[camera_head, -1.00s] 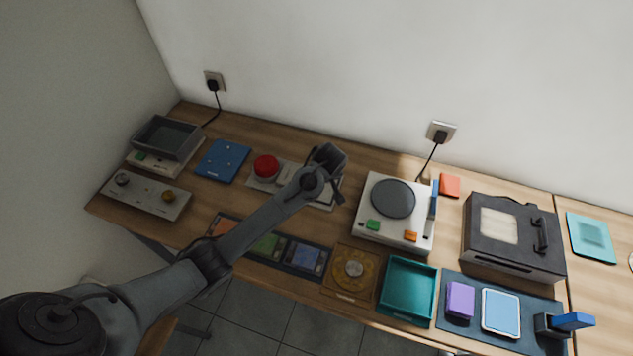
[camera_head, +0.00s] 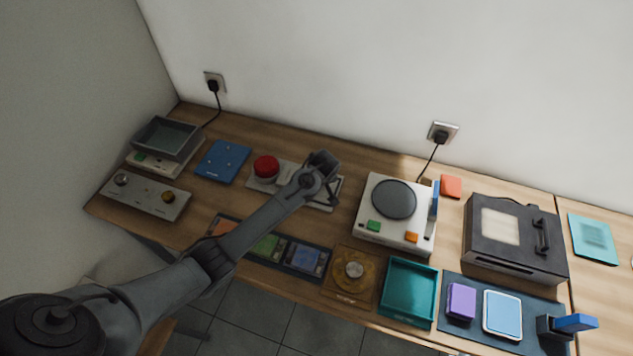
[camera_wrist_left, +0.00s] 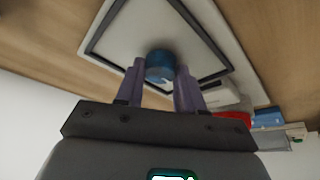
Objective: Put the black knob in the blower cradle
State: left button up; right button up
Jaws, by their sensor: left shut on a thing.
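My left gripper (camera_head: 333,192) points down over the right part of a pale panel (camera_head: 288,189) that also carries a red button (camera_head: 265,167). In the left wrist view the two fingers (camera_wrist_left: 160,82) are shut on a small round dark-blue thing (camera_wrist_left: 160,62). I cannot tell surely whether it is the black knob. Behind it lies a pale plate with a dark square frame (camera_wrist_left: 205,62). Whether the held thing touches the plate is unclear. I cannot identify the blower cradle for certain. My right gripper is not in view.
A white device with a dark disc (camera_head: 394,199) stands right of my gripper. A blue plate (camera_head: 222,161) and a two-knob panel (camera_head: 147,196) lie to the left. A teal tray (camera_head: 409,290), a brown tile (camera_head: 351,287) and a black machine (camera_head: 512,255) are also on the table.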

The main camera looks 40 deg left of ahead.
pick_arm(q)
jog(key=shift+f, duration=0.1)
jog(key=o, duration=1.1)
